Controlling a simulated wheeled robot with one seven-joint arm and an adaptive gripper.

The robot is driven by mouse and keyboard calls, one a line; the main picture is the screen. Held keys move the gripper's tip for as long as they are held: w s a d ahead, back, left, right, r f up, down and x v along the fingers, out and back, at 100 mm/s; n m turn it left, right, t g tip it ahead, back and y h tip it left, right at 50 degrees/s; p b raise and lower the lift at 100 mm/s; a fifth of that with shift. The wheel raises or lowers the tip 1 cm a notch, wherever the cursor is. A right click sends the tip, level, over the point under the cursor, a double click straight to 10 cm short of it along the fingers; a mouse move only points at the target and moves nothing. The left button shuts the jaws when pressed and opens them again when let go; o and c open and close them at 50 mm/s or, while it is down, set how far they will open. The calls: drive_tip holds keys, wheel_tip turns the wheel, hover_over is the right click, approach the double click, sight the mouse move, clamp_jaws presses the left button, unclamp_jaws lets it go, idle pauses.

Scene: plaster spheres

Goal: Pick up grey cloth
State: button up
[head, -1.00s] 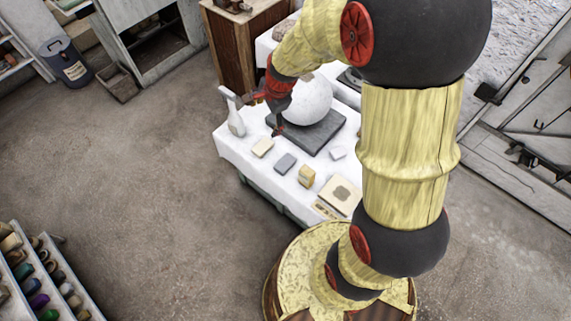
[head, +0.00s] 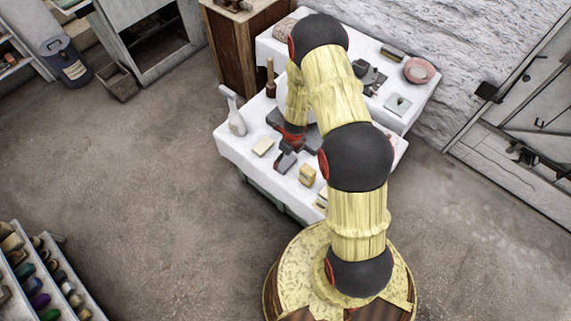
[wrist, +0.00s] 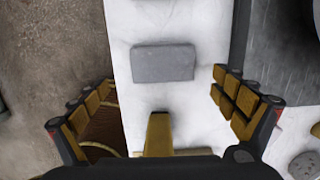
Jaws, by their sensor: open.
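The grey cloth (head: 285,164) is a small, flat, grey rectangle on the white-covered table (head: 236,154). My gripper (head: 289,151) is above the table close to the cloth and partly covers it in the head view. In the wrist view the cloth (wrist: 163,63) lies whole and flat ahead, between the lines of the two spread fingers. My gripper (wrist: 160,86) is open with nothing between its fingers touching the cloth that I can see.
A yellow block (head: 307,175) stands right of the cloth; a beige block (head: 263,147) lies left. A dark slab (head: 274,116) is behind. The plaster sphere is hidden behind my arm.

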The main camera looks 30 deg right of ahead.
sight(286, 162)
drive_tip(key=f+b, duration=0.1)
drive_tip(key=f, duration=0.1)
drive_tip(key=w+f+b, duration=0.1)
drive_tip(key=f, duration=0.2)
drive_tip(key=shift+w+f+b, duration=0.15)
drive_tip(key=shift+w+b, duration=0.05)
drive_tip(key=shift+b, duration=0.15)
drive_tip(key=c, duration=0.3)
drive_tip(key=c, duration=0.9)
